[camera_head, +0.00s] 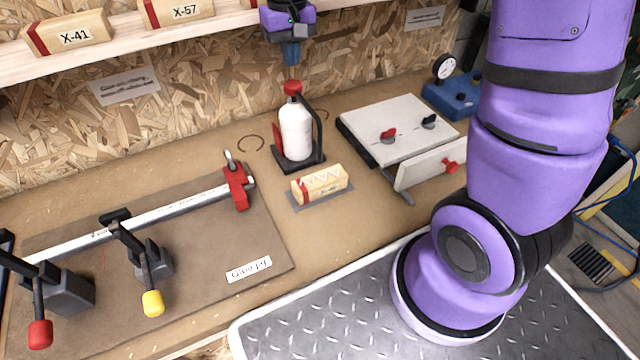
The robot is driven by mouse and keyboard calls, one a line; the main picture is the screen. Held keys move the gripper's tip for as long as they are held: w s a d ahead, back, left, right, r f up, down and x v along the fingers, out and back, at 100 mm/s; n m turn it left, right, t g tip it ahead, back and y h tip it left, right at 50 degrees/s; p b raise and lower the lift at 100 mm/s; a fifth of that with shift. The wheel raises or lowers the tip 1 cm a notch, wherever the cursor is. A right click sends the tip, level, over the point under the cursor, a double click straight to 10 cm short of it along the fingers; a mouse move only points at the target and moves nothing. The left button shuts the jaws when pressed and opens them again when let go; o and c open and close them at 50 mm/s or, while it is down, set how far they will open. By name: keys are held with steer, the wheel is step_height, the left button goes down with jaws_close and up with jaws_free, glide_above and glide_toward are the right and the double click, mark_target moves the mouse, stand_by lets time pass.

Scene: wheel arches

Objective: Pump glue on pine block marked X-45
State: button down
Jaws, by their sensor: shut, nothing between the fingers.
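A white glue bottle (296,130) with a red pump top (292,87) stands upright in a black holder on the bench. My gripper (291,62) is shut and empty, pointing down just above the red pump top; I cannot tell whether it touches. A pine block (321,183) with a red end and a white zigzag line on its top lies on a grey pad in front of the bottle. The label on its front is too small to read.
A glue jig board (200,270) with a bar clamp (160,213) and red and yellow handles lies at left. A shelf above holds blocks marked X-41 (68,37) and X-57 (178,10). A white panel box (400,130) with knobs stands at right.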

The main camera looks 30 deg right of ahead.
steer(key=shift+r, duration=1.6)
steer(key=s+d+r+t, duration=0.3)
steer(key=s+d+r, duration=0.1)
steer(key=s+r, duration=0.75)
steer(key=s+d+t, duration=0.2)
steer(key=s+d, duration=0.1)
steer(key=s, duration=1.2)
steer(key=shift+s+f, duration=0.15)
steer(key=shift+s, duration=0.1)
